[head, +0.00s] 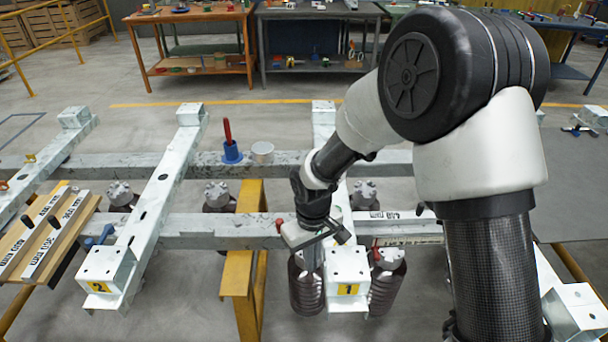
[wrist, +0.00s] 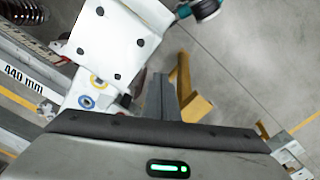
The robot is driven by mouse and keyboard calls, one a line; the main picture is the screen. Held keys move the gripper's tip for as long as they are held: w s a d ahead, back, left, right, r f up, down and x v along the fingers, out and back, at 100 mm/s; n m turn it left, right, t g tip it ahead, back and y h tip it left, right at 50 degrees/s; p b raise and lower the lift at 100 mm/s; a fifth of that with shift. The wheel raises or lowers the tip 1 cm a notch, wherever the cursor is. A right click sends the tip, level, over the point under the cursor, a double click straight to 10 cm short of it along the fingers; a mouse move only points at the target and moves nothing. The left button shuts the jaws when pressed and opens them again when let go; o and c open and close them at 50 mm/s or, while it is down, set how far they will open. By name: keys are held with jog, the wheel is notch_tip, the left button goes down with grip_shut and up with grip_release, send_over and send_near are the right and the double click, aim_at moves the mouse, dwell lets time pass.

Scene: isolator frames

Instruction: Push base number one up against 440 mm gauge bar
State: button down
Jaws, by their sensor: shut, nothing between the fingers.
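Base number one is a pale metal beam with a box end (head: 347,262) and a yellow "1" label. It lies across two long rails. The 440 mm gauge bar (head: 405,214) lies along the front rail to the right of base one; in the wrist view its marked face (wrist: 22,78) is at the left. I cannot tell whether bar and base touch. My gripper (head: 312,258) is shut and empty, pointing down at the left side of base one's box end. In the wrist view the fingers (wrist: 166,97) are beside the box's holed plate (wrist: 115,42); contact is unclear.
Base number two (head: 105,268) lies across the rails at left. A wooden board (head: 62,240) beside it holds other gauge bars. Dark ribbed insulators (head: 386,280) stand near base one. A yellow trestle (head: 240,270) stands left of my gripper. A blue holder (head: 232,152) sits on the far rail.

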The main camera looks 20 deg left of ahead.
jog(key=shift+r+p, duration=1.45)
jog(key=shift+r, duration=1.1)
